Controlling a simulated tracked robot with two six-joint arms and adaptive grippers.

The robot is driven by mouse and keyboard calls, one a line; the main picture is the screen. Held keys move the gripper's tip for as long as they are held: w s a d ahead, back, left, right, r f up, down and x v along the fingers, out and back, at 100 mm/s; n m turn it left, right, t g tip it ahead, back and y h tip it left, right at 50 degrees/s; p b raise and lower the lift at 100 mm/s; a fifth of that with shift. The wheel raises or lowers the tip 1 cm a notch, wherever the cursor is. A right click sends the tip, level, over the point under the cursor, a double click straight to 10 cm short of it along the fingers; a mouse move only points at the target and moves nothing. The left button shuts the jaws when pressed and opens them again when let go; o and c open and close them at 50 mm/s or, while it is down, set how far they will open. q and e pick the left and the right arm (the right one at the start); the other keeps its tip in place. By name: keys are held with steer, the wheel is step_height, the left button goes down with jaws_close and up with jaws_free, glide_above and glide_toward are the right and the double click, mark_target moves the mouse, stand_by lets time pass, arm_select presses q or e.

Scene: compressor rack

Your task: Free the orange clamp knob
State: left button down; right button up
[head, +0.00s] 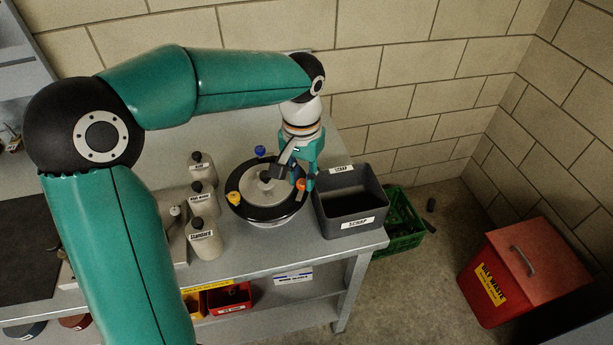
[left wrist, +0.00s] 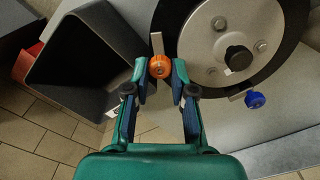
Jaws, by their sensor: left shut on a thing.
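The orange clamp knob (left wrist: 159,67) sits at the rim of a round, dark-edged pot with a metal lid (left wrist: 205,45). In the head view the left gripper (head: 304,183) reaches down at the pot's right side, with the orange knob (head: 300,184) partly hidden by the fingers. A blue knob (head: 260,151) and a yellow knob (head: 233,197) sit at other points of the rim. My right gripper is not in view.
A grey scrap bin (head: 350,212) stands on the bench right beside the pot. Several labelled bottles (head: 205,240) stand left of it. A green crate (head: 400,222) and a red waste bin (head: 525,275) are on the floor at right. Brick walls close off the back.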

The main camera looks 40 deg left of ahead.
mark_target(302, 182)
arm_select(q)
steer(key=shift+s+f, duration=0.15)
steer(key=shift+s, duration=0.1)
steer(key=c, duration=1)
jaws_free()
steer(key=shift+o, duration=0.2)
step_height(302, 182, up, 12)
steer(key=shift+w, duration=0.1)
